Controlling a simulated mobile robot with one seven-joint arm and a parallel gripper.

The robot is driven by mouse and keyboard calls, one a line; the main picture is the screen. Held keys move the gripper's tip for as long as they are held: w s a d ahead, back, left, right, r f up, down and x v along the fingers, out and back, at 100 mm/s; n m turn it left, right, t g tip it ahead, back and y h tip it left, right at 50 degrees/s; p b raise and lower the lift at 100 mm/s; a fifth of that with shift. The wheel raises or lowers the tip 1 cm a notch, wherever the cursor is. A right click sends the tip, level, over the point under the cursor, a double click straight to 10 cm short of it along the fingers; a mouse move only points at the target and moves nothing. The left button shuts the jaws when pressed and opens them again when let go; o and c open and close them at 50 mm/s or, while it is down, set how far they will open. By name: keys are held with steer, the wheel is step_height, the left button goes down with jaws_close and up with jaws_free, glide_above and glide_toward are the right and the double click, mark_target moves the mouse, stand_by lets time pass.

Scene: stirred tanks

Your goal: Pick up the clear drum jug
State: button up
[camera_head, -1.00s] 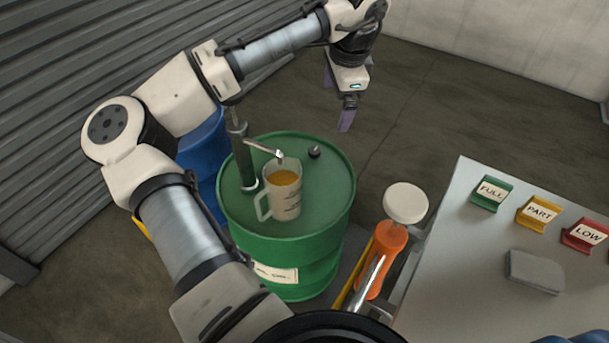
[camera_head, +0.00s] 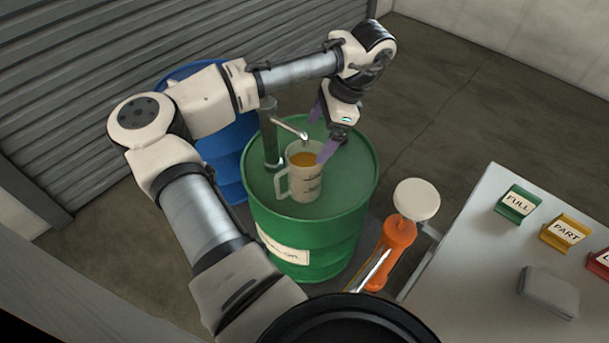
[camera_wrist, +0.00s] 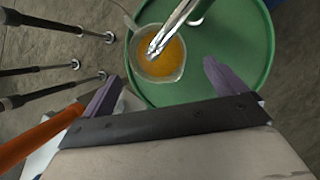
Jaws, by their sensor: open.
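The clear jug (camera_head: 304,178) holds amber liquid and stands upright on the green drum (camera_head: 352,190), under the spout of the drum's pump. Its handle faces left in the head view. My gripper (camera_head: 322,135) is open just above and behind the jug, with one purple finger overlapping the jug's rim area in the picture. In the wrist view the jug (camera_wrist: 157,62) appears from above, beyond and between the open fingers, with the metal spout (camera_wrist: 175,25) crossing over its mouth. I cannot tell whether any finger touches the jug.
The pump post (camera_head: 269,135) rises left of the jug. A blue drum (camera_head: 222,155) stands behind left. An orange tool (camera_head: 393,245) and a white round disc (camera_head: 416,199) are right of the green drum. A table (camera_head: 465,255) with FULL and PART signs is at right.

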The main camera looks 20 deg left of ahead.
mark_target(309, 149)
steer(key=x, duration=0.2)
steer(key=p+x, duration=0.1)
steer(key=x, duration=0.1)
steer(key=shift+s+a, duration=0.2)
steer(key=shift+s, duration=0.2)
steer(key=shift+f, duration=0.4)
steer(key=shift+c, duration=0.3)
jaws_close()
